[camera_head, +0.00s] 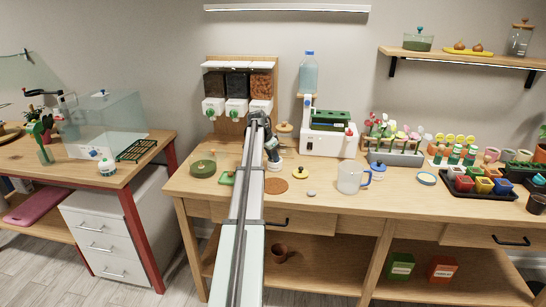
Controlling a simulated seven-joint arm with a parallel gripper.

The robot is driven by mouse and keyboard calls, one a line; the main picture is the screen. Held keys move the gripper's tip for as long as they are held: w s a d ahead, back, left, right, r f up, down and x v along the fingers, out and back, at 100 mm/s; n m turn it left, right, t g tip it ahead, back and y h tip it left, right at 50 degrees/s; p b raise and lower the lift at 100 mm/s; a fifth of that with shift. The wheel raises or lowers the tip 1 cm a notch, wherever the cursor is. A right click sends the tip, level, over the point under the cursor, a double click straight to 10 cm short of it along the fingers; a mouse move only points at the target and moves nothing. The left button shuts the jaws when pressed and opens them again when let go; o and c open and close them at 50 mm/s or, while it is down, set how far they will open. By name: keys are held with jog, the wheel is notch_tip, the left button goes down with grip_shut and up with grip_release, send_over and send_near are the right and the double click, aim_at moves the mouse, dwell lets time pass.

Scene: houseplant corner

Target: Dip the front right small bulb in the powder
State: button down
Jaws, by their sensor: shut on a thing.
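My arm reaches over the wooden bench, and my gripper (274,166) points down at the bench's left half, near a round brown disc (275,186). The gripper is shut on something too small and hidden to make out. I cannot pick out the front right small bulb on the bench. Two brown bulb-like things (460,45) sit on a yellow dish on the wall shelf. I cannot tell which container holds the powder.
Behind my gripper are dispensers (237,85) and a white machine (328,140). A clear jug (350,177) stands to the right. A planter with flowers (396,153) and a black tray of coloured pots (482,187) fill the right side. The bench's front middle strip is mostly clear.

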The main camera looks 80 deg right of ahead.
jog(key=shift+r, duration=0.1)
jog(key=shift+r, duration=3.35)
